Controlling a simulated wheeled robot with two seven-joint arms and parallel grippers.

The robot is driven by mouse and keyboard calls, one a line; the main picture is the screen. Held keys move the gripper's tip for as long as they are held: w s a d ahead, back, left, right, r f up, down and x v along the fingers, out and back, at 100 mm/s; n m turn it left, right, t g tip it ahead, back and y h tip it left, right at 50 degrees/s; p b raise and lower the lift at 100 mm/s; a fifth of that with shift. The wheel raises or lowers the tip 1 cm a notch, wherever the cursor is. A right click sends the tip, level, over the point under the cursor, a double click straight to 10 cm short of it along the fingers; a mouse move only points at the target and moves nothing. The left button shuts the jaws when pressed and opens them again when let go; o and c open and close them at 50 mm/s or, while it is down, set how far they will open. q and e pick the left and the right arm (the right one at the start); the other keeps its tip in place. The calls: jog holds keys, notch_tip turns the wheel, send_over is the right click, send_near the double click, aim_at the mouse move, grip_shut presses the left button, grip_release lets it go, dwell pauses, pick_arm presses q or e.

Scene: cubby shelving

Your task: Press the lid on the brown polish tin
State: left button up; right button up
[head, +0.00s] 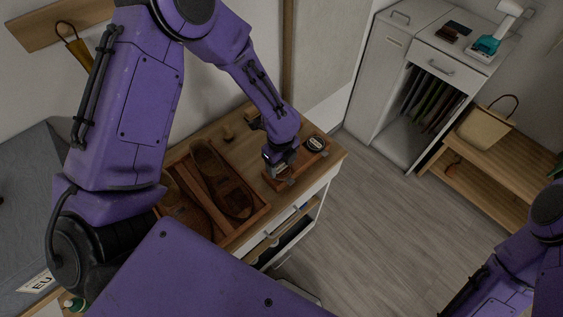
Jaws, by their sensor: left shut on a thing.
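My left gripper (284,178) points down over a small wooden tray (314,159) at the right end of the wooden cabinet top. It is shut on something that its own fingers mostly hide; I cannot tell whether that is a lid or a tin. A round dark tin (315,143) with a pale label sits in the tray, just right of the gripper and apart from it. I cannot make out which tin is the brown one. My right arm comes in at the lower right, and its gripper is out of view.
A wooden box with brown shoes (221,181) stands left of the small tray. A white cabinet (400,80) and a low bench with a woven bag (487,125) stand at the right. The floor between is clear.

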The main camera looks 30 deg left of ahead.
dwell(0.3)
pick_arm(q)
jog(key=o, duration=1.1)
jog(key=shift+c, duration=0.2)
jog(key=shift+o, duration=0.5)
jog(key=shift+r, duration=3.5)
grip_shut()
jog(key=shift+f, duration=0.1)
